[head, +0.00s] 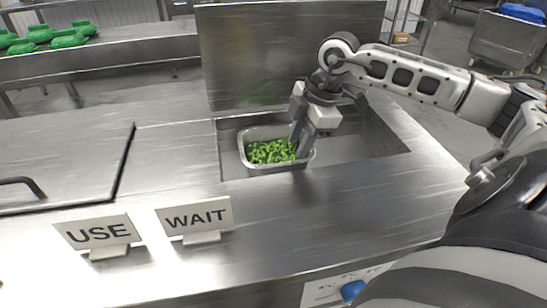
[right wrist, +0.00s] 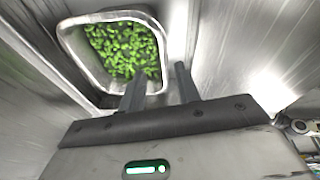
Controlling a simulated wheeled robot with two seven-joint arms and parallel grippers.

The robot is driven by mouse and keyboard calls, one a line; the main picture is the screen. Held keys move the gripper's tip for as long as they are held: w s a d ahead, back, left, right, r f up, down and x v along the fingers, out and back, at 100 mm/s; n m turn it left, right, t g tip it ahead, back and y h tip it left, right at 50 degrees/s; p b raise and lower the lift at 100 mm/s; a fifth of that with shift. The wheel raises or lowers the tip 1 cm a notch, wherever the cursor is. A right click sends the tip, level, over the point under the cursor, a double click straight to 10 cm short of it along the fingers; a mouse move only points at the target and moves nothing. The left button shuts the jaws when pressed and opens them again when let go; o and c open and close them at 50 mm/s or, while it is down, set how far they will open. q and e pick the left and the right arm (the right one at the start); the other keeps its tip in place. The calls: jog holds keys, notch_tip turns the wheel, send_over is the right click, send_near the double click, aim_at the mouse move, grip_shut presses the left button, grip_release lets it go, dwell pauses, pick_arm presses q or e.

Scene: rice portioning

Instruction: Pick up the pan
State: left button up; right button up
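The pan (head: 245,155) is a metal tray holding green pieces of food (head: 270,152). It sits in a rectangular opening in the steel counter. It also shows in the right wrist view, with its rim (right wrist: 68,50) and the green pieces (right wrist: 122,48) ahead of the fingers. My right gripper (head: 299,148) points down at the pan's right end. In the right wrist view its two fingers (right wrist: 161,84) are apart, one over the pan and one outside its rim. Whether they touch the rim I cannot tell. My left gripper is not in view.
USE (head: 97,232) and WAIT (head: 195,217) signs stand on the counter front. A lid with a black handle (head: 22,183) lies at left. A steel panel (head: 285,60) rises behind the opening. Green items (head: 68,38) lie on the far-left table. The opening's right part is empty.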

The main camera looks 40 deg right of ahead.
aim_at(285, 167)
jog(key=x, duration=0.9)
jog(key=shift+w+a+r+p, duration=0.1)
jog(key=shift+a+r+p, duration=0.05)
jog(key=shift+p, duration=0.15)
grip_shut()
jog(key=shift+f, duration=0.2)
dwell(1.1)
jog(key=shift+r, duration=0.2)
